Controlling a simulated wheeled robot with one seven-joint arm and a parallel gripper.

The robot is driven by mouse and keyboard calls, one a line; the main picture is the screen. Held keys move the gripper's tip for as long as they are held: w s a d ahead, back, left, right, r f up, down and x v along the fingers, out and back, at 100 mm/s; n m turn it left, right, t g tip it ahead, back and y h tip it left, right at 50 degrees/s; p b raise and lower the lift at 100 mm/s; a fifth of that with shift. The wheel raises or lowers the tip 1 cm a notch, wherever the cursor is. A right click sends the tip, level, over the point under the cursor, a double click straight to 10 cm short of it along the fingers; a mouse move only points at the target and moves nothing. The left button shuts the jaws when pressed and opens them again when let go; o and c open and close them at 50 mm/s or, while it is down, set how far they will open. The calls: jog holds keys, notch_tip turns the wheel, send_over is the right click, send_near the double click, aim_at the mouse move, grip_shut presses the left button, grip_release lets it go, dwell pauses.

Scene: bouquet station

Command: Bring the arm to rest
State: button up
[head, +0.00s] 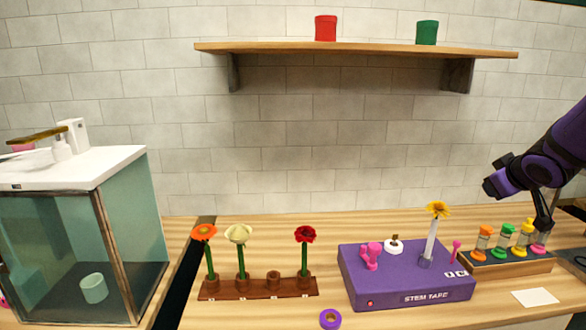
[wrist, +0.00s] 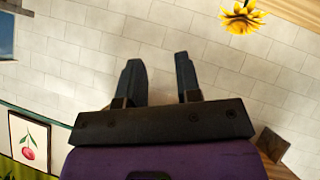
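My purple and dark arm (head: 550,160) reaches in from the right edge in the head view, over the rack of small bottles. Its dark lower end hangs close to the pink-capped bottle (head: 540,239); I cannot tell whether they touch. In the wrist view my gripper (wrist: 160,78) has its two dark fingers apart, with only tiled wall between them. A yellow flower (head: 438,209) stands upright in a white tube on the purple stem tape box (head: 405,289). The flower also shows at the top of the wrist view (wrist: 242,17), apart from the fingers.
The wooden bottle rack (head: 505,267) stands at the right, beside a white card (head: 535,297). A brown stand (head: 258,287) holds three flowers. A purple tape ring (head: 330,319) lies at the front. A glass tank (head: 60,250) stands left. A shelf (head: 350,49) is above.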

jog(key=s+a+r+m+g+y, duration=0.1)
jog(key=s+a+r+g, duration=0.1)
jog(key=s+a, duration=0.7)
jog(key=s+a+r+m+g+y, duration=0.1)
jog(key=s+a+r+m+g, duration=0.1)
jog(key=s+a, duration=0.7)
jog(key=s+r+g, duration=0.1)
jog(key=s+r, duration=0.1)
jog(key=s, duration=0.6)
jog(key=shift+s+y, duration=0.25)
jog(key=shift+y, duration=0.15)
